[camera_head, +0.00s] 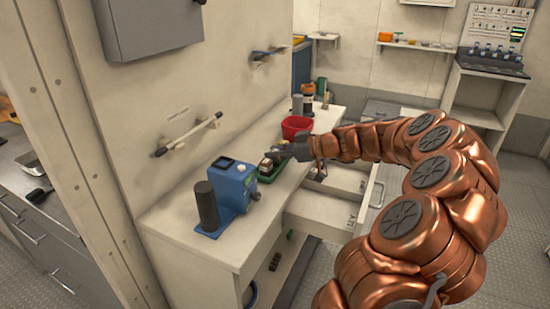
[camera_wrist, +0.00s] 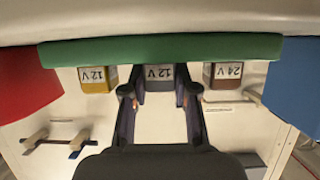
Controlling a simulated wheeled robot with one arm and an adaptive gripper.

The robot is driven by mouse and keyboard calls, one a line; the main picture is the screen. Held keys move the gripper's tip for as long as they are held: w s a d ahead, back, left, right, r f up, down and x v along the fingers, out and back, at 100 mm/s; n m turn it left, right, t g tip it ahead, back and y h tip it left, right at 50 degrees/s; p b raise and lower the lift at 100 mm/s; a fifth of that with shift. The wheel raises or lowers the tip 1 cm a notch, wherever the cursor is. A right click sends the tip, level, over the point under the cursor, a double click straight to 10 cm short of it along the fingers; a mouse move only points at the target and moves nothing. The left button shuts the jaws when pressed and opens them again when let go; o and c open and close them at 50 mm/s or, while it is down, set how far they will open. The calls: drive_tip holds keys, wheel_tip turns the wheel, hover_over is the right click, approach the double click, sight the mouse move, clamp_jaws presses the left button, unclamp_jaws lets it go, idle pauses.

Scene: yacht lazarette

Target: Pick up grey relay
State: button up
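A grey relay (camera_wrist: 160,73) marked 12 V shows in the middle of the wrist view, at the green tray (camera_wrist: 220,47). A yellow relay (camera_wrist: 98,80) marked 12 V and a brown relay (camera_wrist: 222,77) marked 24 V are on either side of it. My gripper (camera_wrist: 160,88) has one finger on each side of the grey relay, close against it; whether they press on it is not clear. In the head view my gripper (camera_head: 280,154) is over the green tray (camera_head: 270,174), largely hiding what lies there.
A blue device (camera_head: 235,184) with a dark cylinder (camera_head: 206,205) stands in front of the tray on the white bench. A red bin (camera_head: 296,127) stands behind it. Open drawers (camera_head: 318,213) jut out below my arm. A rail (camera_head: 187,135) is on the wall.

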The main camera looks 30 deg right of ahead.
drive_tip(key=shift+c, duration=0.9)
